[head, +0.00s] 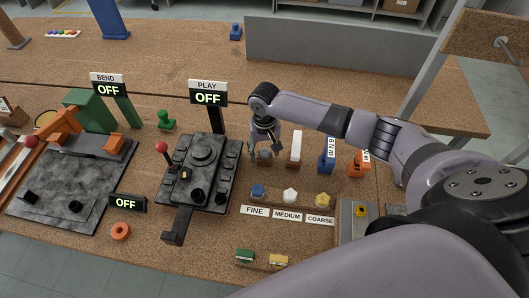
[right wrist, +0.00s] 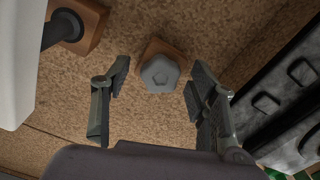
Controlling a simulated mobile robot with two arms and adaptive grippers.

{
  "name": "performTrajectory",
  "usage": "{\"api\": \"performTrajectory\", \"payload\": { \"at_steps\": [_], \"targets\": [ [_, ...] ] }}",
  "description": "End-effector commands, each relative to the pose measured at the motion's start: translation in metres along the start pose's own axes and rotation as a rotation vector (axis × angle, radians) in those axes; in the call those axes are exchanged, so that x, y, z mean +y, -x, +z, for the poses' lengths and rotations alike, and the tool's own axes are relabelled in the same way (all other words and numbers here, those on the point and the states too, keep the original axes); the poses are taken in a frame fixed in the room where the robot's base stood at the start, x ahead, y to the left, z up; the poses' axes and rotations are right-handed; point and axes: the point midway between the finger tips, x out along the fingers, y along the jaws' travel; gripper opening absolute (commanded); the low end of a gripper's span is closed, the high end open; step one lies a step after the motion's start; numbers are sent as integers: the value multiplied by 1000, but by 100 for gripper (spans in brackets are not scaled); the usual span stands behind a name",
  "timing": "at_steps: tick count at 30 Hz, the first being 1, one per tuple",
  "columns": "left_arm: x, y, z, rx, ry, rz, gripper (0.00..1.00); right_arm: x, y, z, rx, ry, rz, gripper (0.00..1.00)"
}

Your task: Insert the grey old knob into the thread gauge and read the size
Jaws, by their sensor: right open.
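The grey knob (right wrist: 160,74), with a rounded many-sided top, sits on a brown wooden block (right wrist: 170,48) in the right wrist view. My right gripper (right wrist: 160,64) is open, its two fingers apart on either side of the knob and no clear contact showing. In the head view my right gripper (head: 265,150) points down over the small brown block (head: 264,158), and the knob is mostly hidden there. I cannot tell for certain which device is the thread gauge; none carries that label. My left gripper is out of view.
A dark machine (head: 200,160) under a PLAY sign (head: 207,86) reading OFF stands left of the gripper. Coloured knobs (head: 290,196) sit above FINE, MEDIUM and COARSE labels.

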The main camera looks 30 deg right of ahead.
Motion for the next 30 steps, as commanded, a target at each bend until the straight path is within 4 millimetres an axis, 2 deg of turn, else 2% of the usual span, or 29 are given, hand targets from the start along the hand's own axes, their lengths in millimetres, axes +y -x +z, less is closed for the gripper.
{"api": "performTrajectory", "payload": {
  "at_steps": [3,25,30],
  "targets": [
    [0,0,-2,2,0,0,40,0,0,0,0,0,0,54],
    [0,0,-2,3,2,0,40,0,1,0,0,0,0,5],
    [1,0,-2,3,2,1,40,0,1,0,0,0,-1,4]
  ]
}}
